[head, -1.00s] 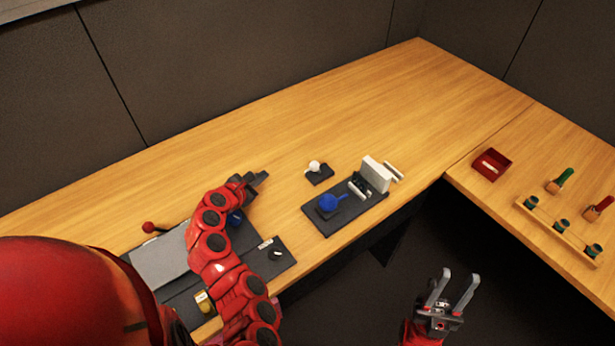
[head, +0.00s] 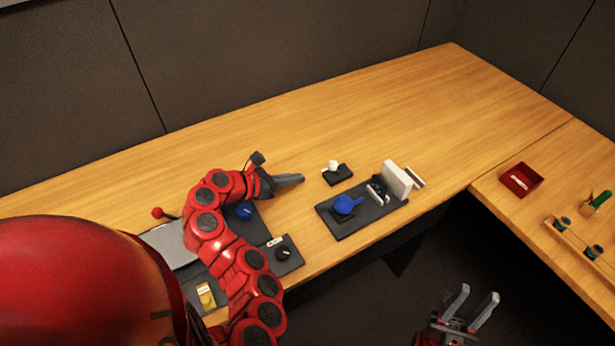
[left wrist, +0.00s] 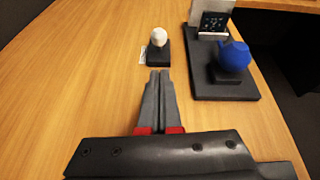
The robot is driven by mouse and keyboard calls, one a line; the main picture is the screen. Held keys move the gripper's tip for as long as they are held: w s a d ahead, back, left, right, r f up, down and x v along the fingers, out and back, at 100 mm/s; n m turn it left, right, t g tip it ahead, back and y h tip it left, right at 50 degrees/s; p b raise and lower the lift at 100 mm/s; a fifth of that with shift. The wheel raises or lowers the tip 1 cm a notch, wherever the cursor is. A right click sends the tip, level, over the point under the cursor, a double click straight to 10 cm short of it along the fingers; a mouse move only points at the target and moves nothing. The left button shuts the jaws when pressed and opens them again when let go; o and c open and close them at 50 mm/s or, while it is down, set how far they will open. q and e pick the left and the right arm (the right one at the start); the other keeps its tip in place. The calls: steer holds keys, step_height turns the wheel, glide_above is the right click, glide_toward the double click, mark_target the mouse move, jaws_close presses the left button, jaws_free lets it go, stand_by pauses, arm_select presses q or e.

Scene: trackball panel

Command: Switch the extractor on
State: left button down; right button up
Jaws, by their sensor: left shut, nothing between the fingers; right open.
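My left gripper (head: 299,178) is shut and empty above the wooden table, just left of a small black block with a white knob on top (head: 333,166). In the left wrist view the closed fingertips (left wrist: 159,75) point at this block, and the white knob (left wrist: 158,37) stands upright on it. A small pale label lies at its left side, too small to read. I cannot tell which control is the extractor's. My right gripper (head: 470,308) is open and empty, low in front of the table.
A dark panel (head: 352,222) with a blue ball (head: 347,204) and a white upright plate (head: 397,178) stands right of the knob. A panel with a black dial (head: 283,253) lies partly under my left arm. A red tray (head: 521,179) is on the right table. The back is clear.

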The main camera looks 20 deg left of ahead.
arm_select(q)
steer(key=shift+w+d+f+b, duration=0.4)
steer(key=shift+w+d+f, duration=0.15)
steer(key=shift+f, duration=0.05)
steer(key=p, duration=0.2)
glide_toward(335, 173)
steer(key=shift+w+d+f, duration=0.2)
steer(key=shift+w+d, duration=0.65)
steer(key=shift+d, duration=0.15)
steer(key=shift+w+d+f, duration=0.25)
steer(key=shift+w, duration=0.1)
